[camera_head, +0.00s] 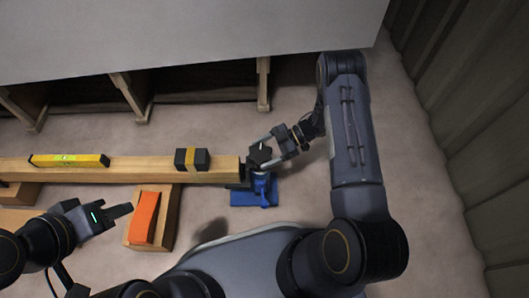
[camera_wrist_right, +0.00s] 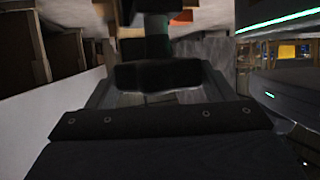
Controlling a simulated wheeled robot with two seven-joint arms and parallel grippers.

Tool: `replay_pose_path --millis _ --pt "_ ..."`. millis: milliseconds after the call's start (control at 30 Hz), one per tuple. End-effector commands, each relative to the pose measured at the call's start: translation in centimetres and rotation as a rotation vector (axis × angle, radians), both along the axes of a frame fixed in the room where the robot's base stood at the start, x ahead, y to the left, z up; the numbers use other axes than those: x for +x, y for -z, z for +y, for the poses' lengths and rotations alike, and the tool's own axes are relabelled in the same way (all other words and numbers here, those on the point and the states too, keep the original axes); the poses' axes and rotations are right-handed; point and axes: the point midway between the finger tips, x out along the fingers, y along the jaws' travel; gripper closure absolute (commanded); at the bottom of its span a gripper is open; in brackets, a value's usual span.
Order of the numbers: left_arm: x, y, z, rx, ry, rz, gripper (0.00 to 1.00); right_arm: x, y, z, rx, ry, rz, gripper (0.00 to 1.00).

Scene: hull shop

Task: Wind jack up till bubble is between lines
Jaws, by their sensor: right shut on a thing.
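A blue jack (camera_head: 262,188) stands on the floor at the right end of a long wooden beam (camera_head: 140,172). My right gripper (camera_head: 262,155) is shut on the black knob (camera_wrist_right: 158,75) at the jack's top; the knob sits between the fingers in the right wrist view. A yellow level (camera_head: 68,160) with a green vial lies along the left part of the beam. The bubble is too small to make out. My left gripper (camera_head: 120,212) is below the beam, apart from everything; its finger gap does not show clearly.
A black block with an orange band (camera_head: 192,159) sits on the beam. An orange wedge (camera_head: 144,217) lies on a wooden block under the beam. A large pale hull (camera_head: 180,35) on wooden supports (camera_head: 130,95) fills the back. A ribbed wall (camera_head: 480,130) stands right.

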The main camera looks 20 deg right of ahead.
Motion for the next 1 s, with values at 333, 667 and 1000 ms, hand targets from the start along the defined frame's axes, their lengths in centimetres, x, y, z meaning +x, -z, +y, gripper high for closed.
replay_pose_path --millis 333,667,1000 --pt "0.0 0.69 0.0 0.0 0.0 0.0 0.64 0.28 0.28 0.01 -0.005 -0.168 -0.002 0.47" --pt "0.0 0.8 0.0 0.0 0.0 0.0 0.64 0.3 0.27 -0.02 -0.006 -0.206 -0.001 0.47" --pt "0.0 0.8 0.0 0.0 0.0 0.0 0.64 0.29 0.31 0.0 -0.007 -0.205 -0.002 0.18"
